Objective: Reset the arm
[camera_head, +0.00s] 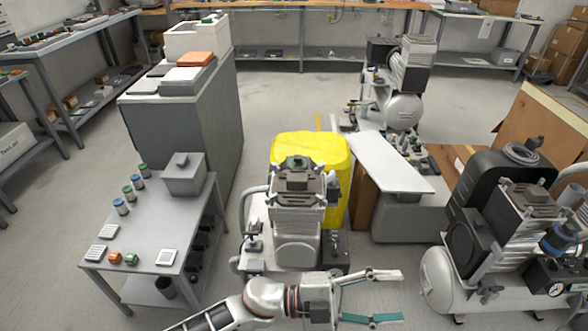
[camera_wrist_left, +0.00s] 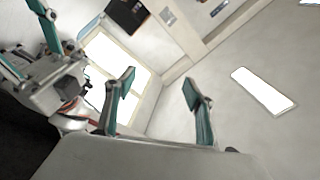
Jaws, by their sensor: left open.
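My left arm comes in from the bottom left of the head view. Its gripper (camera_head: 388,297) is open and empty, with two teal-padded fingers spread apart and pointing right. It is in front of the compressor with the yellow cover. In the left wrist view the same gripper (camera_wrist_left: 160,88) shows its fingers apart with nothing between them. That view looks up past the fingers at a wall and ceiling with a bright window (camera_wrist_left: 110,70) and a lamp (camera_wrist_left: 263,90). Teal and white gripper-like parts also show at its left edge. My right gripper is not in the head view.
A compressor (camera_head: 298,205) with a yellow cover (camera_head: 338,152) stands in the middle. Another compressor (camera_head: 492,235) stands at right, one farther back (camera_head: 404,100). A grey table (camera_head: 198,235) at left bears small jars and a grey box (camera_head: 184,176). Open floor (camera_head: 277,85) lies behind.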

